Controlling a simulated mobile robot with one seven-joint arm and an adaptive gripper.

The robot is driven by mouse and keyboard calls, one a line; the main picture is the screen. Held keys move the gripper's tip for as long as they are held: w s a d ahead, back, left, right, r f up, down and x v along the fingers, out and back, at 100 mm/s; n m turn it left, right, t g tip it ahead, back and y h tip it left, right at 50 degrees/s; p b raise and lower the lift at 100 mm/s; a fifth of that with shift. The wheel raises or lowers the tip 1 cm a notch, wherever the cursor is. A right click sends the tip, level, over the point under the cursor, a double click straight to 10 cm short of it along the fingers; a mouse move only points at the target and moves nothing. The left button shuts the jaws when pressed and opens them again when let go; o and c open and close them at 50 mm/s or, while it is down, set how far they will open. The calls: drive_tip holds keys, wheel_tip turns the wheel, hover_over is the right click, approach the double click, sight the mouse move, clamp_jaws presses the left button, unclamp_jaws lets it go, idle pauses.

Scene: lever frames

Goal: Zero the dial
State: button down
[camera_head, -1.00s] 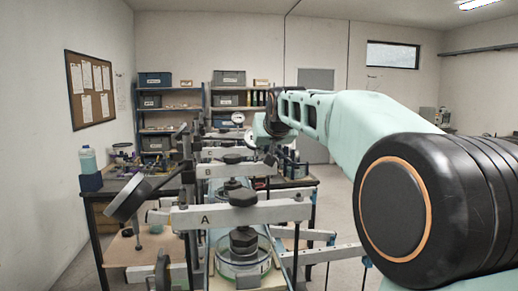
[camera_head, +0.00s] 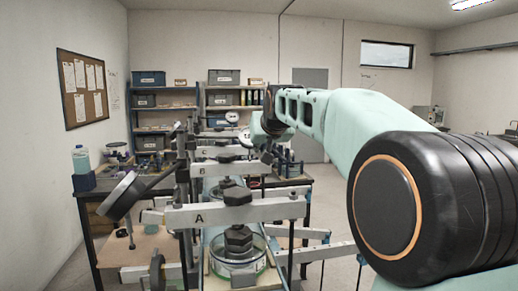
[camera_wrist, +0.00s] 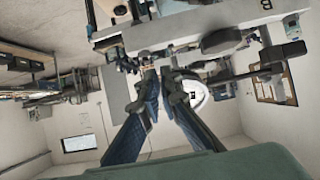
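The round white dial (camera_head: 232,116) shows small behind the lever frames in the head view, left of my wrist. It also shows in the wrist view (camera_wrist: 197,96), partly covered by a fingertip; its needle is too small to read. My gripper (camera_wrist: 160,84) has two blue-grey fingers with a gap between their tips and nothing clearly held. The dial is beside the right finger in the picture; I cannot tell whether they touch.
A bottle (camera_head: 81,159) stands on the left bench. Shelves with grey bins (camera_head: 224,77) stand at the back wall. Open floor shows at the lower left.

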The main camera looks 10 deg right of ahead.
drive_tip(key=r+v, duration=0.1)
drive_tip(key=v, duration=0.5)
drive_tip(key=shift+w+d, duration=0.15)
drive_tip(key=shift+w, duration=0.2)
drive_tip(key=shift+a, duration=0.2)
